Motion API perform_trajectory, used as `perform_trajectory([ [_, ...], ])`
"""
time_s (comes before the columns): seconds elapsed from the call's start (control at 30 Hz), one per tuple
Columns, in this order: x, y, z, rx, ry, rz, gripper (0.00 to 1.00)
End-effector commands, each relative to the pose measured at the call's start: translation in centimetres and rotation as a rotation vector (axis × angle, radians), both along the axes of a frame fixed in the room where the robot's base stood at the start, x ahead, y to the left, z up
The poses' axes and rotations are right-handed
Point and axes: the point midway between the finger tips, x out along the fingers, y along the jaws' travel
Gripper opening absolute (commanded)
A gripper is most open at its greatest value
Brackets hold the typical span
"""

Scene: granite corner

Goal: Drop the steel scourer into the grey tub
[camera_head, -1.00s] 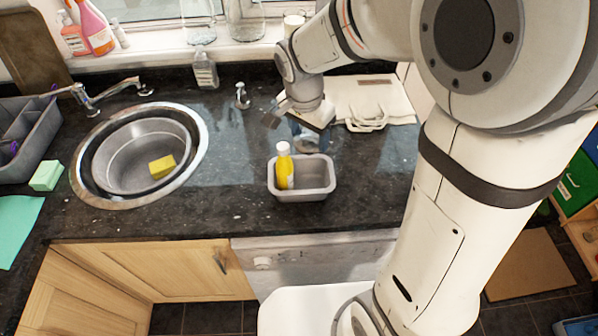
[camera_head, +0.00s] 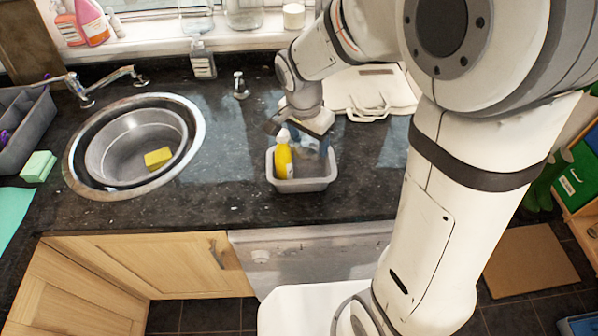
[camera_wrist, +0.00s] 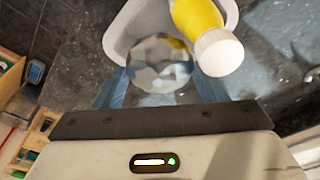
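The grey tub (camera_head: 303,186) stands on the dark counter, right of the sink. A yellow bottle with a white cap (camera_head: 283,160) stands in its left part; it also shows in the wrist view (camera_wrist: 197,16). My gripper (camera_head: 308,146) is over the back part of the tub, pointing down. In the wrist view, the faceted silvery steel scourer (camera_wrist: 160,64) sits between my gripper's two bluish fingers (camera_wrist: 162,84), which close on its sides. The scourer overlaps the tub's near rim there, right beside the bottle. In the head view the fingers largely hide it.
The round sink (camera_head: 136,146) with a yellow sponge (camera_head: 158,158) is at left. A white board (camera_head: 372,92) lies behind my gripper. Counter between sink and tub is clear.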

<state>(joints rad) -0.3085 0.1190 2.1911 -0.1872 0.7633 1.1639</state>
Motion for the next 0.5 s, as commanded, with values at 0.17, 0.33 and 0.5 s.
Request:
perform_trajectory([
  [0.17, 0.01, -0.02, 0.02, 0.0, 0.0, 0.0, 0.8],
  [0.33, 0.02, -0.03, 0.03, 0.0, 0.0, -0.001, 0.88],
  [0.5, 0.02, -0.02, 0.15, 0.0, -0.002, -0.001, 0.88],
])
